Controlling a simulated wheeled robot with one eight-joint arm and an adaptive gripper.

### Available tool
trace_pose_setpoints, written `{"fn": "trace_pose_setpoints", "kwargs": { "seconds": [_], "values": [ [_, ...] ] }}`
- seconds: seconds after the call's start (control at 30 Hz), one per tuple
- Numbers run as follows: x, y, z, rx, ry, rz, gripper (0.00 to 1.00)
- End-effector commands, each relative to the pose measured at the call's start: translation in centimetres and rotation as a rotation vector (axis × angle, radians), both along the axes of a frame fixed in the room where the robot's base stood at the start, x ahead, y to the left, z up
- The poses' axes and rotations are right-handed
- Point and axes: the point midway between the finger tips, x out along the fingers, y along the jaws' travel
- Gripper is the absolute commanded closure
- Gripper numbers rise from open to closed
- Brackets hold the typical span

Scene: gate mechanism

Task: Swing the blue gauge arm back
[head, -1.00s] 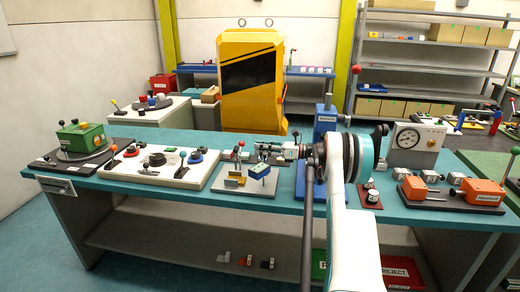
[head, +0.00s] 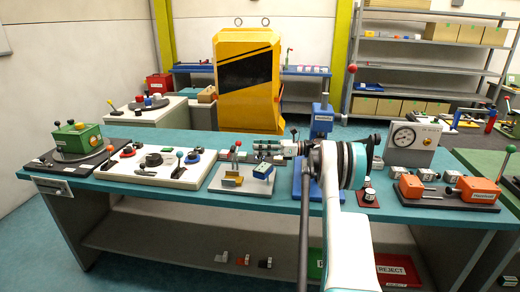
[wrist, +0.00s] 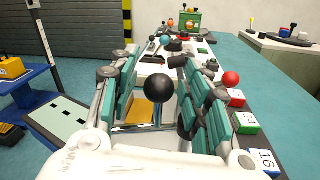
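A grey plate (head: 230,188) on the bench carries a yellow block (head: 232,180) and a small blue stand with a pale top (head: 262,171). A lever with a red ball (head: 238,144) stands behind it. Which part is the blue gauge arm I cannot tell for sure. My gripper (head: 262,148) reaches left above the back of this plate. In the wrist view my gripper (wrist: 155,85) has its teal fingers apart, with a black ball knob (wrist: 159,88) between them and gaps at both sides. What carries the knob is hidden. The yellow block (wrist: 141,110) shows below.
A white control panel (head: 133,172) and a green box (head: 76,137) are to the left. A blue press (head: 322,120) stands behind my arm. A dial gauge (head: 411,138) and orange blocks (head: 472,190) are to the right.

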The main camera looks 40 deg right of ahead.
Motion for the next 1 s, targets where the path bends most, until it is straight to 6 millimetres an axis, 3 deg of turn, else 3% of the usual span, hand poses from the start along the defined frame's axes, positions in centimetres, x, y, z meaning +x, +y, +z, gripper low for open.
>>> {"fn": "trace_pose_setpoints", "kwargs": {
  "seconds": [0.37, 0.8, 1.0],
  "values": [
    [-0.5, -0.6, -0.1, 0.000, 0.000, -0.001, 0.56],
    [-6.1, -6.6, -0.1, 0.000, 0.000, -0.002, 0.56],
    [-7.7, -8.4, -0.1, 0.000, 0.000, -0.001, 0.56]
  ]
}}
